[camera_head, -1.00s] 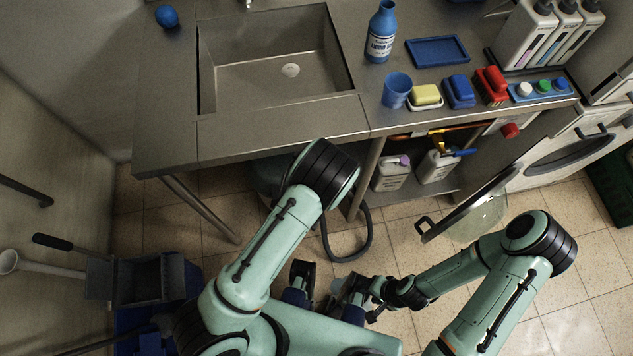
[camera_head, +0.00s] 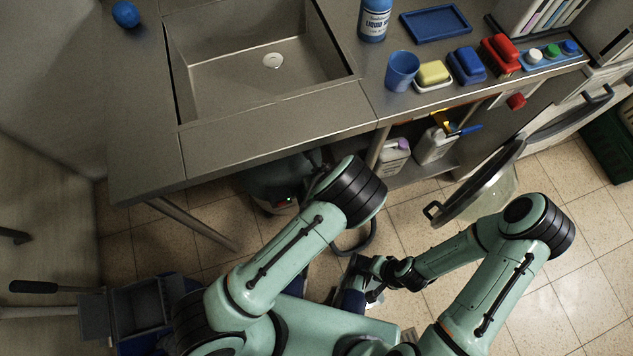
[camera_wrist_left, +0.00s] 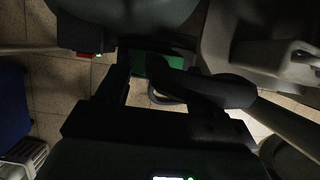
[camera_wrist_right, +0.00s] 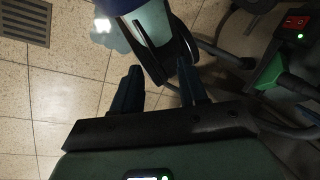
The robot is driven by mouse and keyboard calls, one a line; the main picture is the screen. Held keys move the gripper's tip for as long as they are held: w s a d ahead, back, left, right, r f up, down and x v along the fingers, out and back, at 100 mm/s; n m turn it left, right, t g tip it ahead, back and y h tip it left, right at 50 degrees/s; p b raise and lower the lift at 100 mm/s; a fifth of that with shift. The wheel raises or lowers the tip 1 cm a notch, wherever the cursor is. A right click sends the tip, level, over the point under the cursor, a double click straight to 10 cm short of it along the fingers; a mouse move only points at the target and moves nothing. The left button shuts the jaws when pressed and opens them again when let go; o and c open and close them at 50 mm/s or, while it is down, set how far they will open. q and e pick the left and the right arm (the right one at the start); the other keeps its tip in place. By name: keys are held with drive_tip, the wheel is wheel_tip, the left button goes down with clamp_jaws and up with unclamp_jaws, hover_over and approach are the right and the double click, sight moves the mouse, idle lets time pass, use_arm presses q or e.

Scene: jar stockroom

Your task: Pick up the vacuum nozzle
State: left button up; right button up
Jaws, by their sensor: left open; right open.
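The vacuum (camera_head: 280,187) stands in shadow under the counter, showing a small green light. Its dark hose (camera_head: 362,238) curls on the floor beside it. I cannot make out the nozzle for certain. A green part (camera_wrist_right: 270,70) near the red switch (camera_wrist_right: 295,22) in the right wrist view may belong to it. My left gripper (camera_wrist_left: 160,88) is open in its wrist view, with a green surface (camera_wrist_left: 165,65) beyond its fingers; whether it touches is unclear. My left arm hides it in the head view. My right gripper (camera_wrist_right: 160,88) is open and empty over floor tiles.
The counter (camera_head: 270,130) with its sink overhangs the vacuum, and a counter leg (camera_head: 195,222) stands at left. A round glass door (camera_head: 480,185) hangs open at right. A grey bin (camera_head: 145,308) is at lower left. Tiles at lower right are clear.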

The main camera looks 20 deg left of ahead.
use_arm(q)
drive_tip(key=x, duration=0.2)
drive_tip(key=b+x, duration=0.1)
drive_tip(key=x, duration=0.1)
drive_tip(key=s+b+x, duration=0.1)
drive_tip(key=shift+w+d+f, duration=0.15)
drive_tip(key=shift+d+f, duration=0.05)
drive_tip(key=shift+f, duration=0.4)
drive_tip(key=shift+w+f, duration=0.1)
drive_tip(key=shift+f, duration=0.05)
drive_tip(key=c, duration=1.1)
use_arm(e)
drive_tip(key=shift+t, duration=0.6)
drive_tip(key=w+f, duration=0.1)
drive_tip(key=w+d+f, duration=0.1)
drive_tip(key=w, duration=0.1)
drive_tip(key=shift+w+d+f, duration=0.1)
drive_tip(key=shift+d+f, duration=0.1)
drive_tip(key=shift+f, duration=0.05)
